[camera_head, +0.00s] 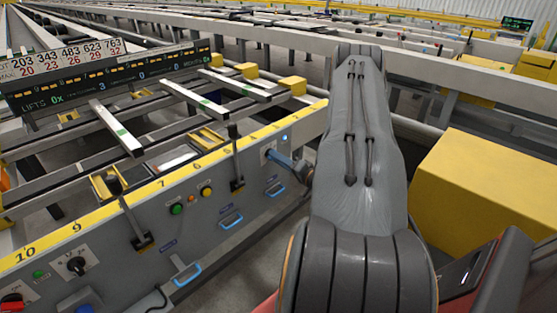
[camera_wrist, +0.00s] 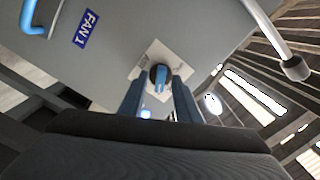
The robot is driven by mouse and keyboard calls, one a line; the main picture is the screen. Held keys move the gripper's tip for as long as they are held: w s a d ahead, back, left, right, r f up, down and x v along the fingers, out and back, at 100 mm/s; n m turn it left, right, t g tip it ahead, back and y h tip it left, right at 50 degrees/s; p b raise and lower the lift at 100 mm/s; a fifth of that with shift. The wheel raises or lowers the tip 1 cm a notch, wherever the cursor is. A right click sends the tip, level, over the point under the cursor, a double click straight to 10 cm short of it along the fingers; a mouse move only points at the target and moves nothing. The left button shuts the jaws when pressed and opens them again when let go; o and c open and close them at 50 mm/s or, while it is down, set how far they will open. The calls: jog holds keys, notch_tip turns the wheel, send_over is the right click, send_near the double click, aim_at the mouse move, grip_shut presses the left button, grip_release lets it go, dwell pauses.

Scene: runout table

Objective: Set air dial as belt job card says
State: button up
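A dial with a dark round base and blue knob (camera_wrist: 160,78) sits on a pale square plate (camera_wrist: 148,56) on the grey panel. The plate's lettering is too small to read. My gripper (camera_wrist: 160,88) points at the dial in the wrist view, its two blue fingers apart on either side of the knob, with gaps showing. I cannot tell how deep they reach. In the head view my gripper (camera_head: 279,160) is at the panel's right end and hides most of the dial. No sheet clearly marked as a job card shows.
A number board (camera_head: 70,58) reads 203, 343, 483, 623, 763 above 20, 23, 26, 29, 32. A FAN 1 label (camera_wrist: 86,28) and a blue handle (camera_wrist: 31,18) are near the dial. A lever (camera_head: 235,160) stands left; a yellow box (camera_head: 485,190) stands right.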

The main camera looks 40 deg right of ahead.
jog(key=s, duration=0.7)
jog(key=shift+s+d+b, duration=0.25)
jog(key=shift+s+b, duration=0.15)
jog(key=shift+b, duration=0.05)
dwell(0.4)
